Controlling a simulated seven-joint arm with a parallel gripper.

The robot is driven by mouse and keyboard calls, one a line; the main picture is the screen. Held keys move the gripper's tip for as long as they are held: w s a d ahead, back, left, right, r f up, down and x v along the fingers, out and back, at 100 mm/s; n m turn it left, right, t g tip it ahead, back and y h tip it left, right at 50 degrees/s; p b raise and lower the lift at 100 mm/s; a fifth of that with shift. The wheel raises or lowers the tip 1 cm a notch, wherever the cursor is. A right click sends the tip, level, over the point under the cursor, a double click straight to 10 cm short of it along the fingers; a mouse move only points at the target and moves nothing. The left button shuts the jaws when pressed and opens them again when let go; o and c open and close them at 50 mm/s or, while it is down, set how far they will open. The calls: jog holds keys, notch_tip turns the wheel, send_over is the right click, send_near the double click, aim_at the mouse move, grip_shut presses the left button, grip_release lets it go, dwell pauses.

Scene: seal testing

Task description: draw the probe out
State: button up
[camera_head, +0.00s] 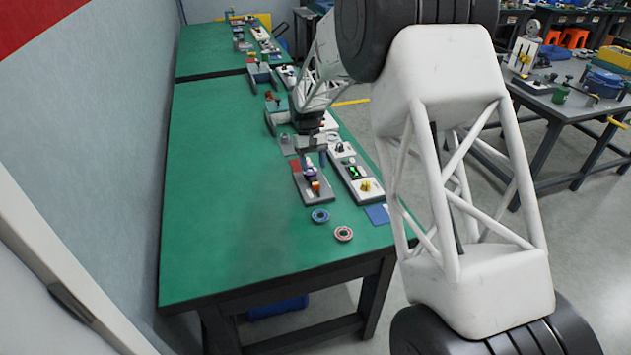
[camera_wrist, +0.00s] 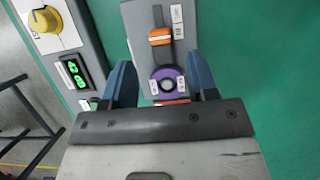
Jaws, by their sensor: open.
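A grey plate (camera_wrist: 133,20) carries a purple ring (camera_wrist: 158,74) with a dark round centre and an orange block (camera_wrist: 160,37) on a dark strip. The same plate (camera_head: 303,196) shows in the head view with the orange block (camera_head: 316,186). My gripper (camera_wrist: 163,80) is open. Its two blue fingers stand on either side of the purple ring, apart from it, with nothing held. In the head view my gripper (camera_head: 311,160) is above the plate's far part. I cannot tell which piece is the probe.
A unit with a green display (camera_wrist: 73,72) and a yellow knob (camera_wrist: 44,20) stands beside the plate. A blue ring (camera_head: 320,215) and a red ring (camera_head: 343,233) lie nearer the front of the green table (camera_head: 230,200). Its left side is clear.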

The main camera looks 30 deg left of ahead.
aim_at(316, 183)
jog(key=shift+x, duration=2.95)
grip_shut()
